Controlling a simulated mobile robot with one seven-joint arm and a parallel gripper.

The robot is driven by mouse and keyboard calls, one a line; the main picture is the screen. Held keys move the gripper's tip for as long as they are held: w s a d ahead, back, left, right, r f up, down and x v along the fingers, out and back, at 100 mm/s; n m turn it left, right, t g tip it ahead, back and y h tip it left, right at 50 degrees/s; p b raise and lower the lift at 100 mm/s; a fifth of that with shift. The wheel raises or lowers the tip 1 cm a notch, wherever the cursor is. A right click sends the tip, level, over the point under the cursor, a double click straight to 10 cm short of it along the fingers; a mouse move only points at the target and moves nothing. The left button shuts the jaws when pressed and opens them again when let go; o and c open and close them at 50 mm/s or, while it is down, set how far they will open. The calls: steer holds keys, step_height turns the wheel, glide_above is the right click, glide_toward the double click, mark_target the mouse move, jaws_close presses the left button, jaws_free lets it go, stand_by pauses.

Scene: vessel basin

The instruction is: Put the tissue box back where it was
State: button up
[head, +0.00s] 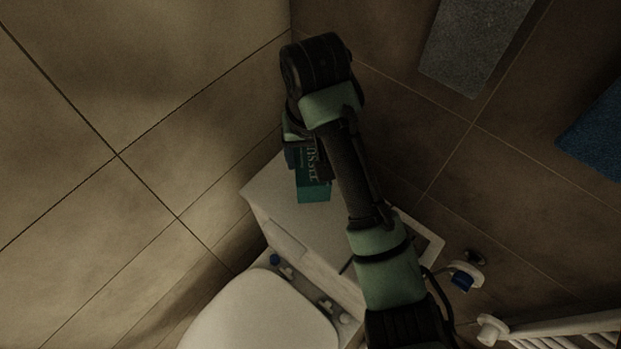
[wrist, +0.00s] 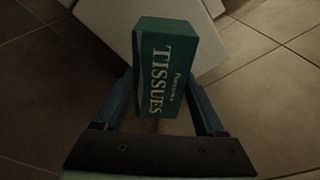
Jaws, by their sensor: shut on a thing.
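The tissue box (wrist: 168,65) is dark green with the white word TISSUES on its side. In the wrist view it sits between the two blue fingers of my gripper (wrist: 158,100), which is shut on it. In the head view the tissue box (head: 313,185) shows below my wrist, over the white toilet tank top (head: 268,188). My arm hides part of the box there, and my gripper is mostly hidden behind the wrist. I cannot tell whether the box touches the tank top.
The white toilet lid (head: 262,318) lies in front of the tank. A toilet paper holder with a blue part (head: 462,281) is on the right, near a white radiator rack (head: 560,328). Tiled walls close in behind and left. A grey towel (head: 470,45) hangs at the upper right.

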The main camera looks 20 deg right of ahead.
mark_target(311, 163)
step_height(311, 163, down, 3)
steer(key=shift+s+a+r+b, duration=0.1)
steer(key=shift+b, duration=0.3)
steer(key=shift+f, duration=2.15)
steer(key=shift+f, duration=0.1)
steer(key=o, duration=1.4)
steer(key=r+p, duration=0.2)
steer(key=r, duration=0.2)
steer(key=s+r+p, duration=0.1)
steer(key=r+p, duration=0.1)
steer(key=r, duration=0.2)
steer(key=r+p, duration=0.3)
steer(key=r, duration=0.1)
steer(key=shift+s+a+r, duration=0.1)
steer(key=shift+s, duration=0.2)
